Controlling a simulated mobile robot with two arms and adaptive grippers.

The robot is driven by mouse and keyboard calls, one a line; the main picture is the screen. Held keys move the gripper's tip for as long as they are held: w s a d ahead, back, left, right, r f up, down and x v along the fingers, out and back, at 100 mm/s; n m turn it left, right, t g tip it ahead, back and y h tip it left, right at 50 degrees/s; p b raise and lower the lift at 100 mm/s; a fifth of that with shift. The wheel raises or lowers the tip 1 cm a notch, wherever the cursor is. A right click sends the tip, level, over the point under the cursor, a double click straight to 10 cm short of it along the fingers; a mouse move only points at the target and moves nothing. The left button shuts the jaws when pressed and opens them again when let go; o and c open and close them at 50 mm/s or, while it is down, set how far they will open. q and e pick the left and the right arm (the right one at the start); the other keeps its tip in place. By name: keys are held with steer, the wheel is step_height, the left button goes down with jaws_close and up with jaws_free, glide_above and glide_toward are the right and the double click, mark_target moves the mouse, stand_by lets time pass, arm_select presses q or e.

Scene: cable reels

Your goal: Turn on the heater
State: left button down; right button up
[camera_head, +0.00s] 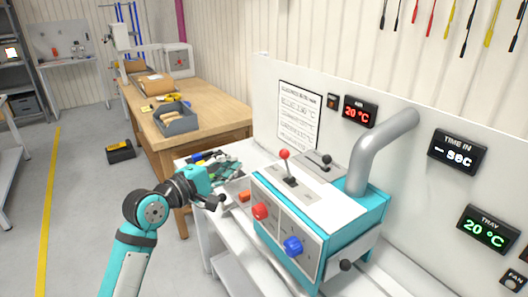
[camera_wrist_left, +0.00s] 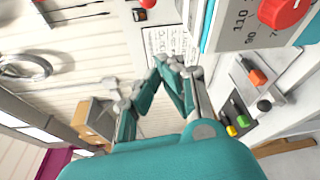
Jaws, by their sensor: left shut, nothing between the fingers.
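The heater (camera_head: 318,205) is a teal and white box with a grey pipe on top, standing on a white bench. Its front has a red knob (camera_head: 261,211) and a blue knob (camera_head: 293,246). My right gripper is not in view.
An orange switch (camera_head: 244,196) sits beside the heater; it also shows in the left wrist view (camera_wrist_left: 258,77). Wall displays read red 20 °C (camera_head: 360,112), "TIME IN - SEC" (camera_head: 457,152) and green "TRAY 20 °C" (camera_head: 488,229). A wooden table (camera_head: 215,100) stands behind; the floor at left is mostly clear.

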mark_target(287, 166)
arm_select(q)
steer(key=w+d+p, duration=0.1)
steer(key=d, duration=0.1)
steer(key=w+d+p, duration=0.1)
steer(key=w+d, duration=0.1)
steer(key=d, duration=0.1)
steer(key=w+d+p, duration=0.1)
steer(key=w+d, duration=0.1)
steer(key=shift+w+d+r+p, duration=0.15)
steer(key=shift+d+p, duration=0.05)
steer(key=shift+p, duration=0.2)
steer(key=shift+s+d, duration=0.3)
steer(key=shift+d, duration=0.1)
steer(key=shift+w, duration=0.1)
steer(key=shift+d+r+m, duration=0.1)
steer(key=shift+m, duration=0.2)
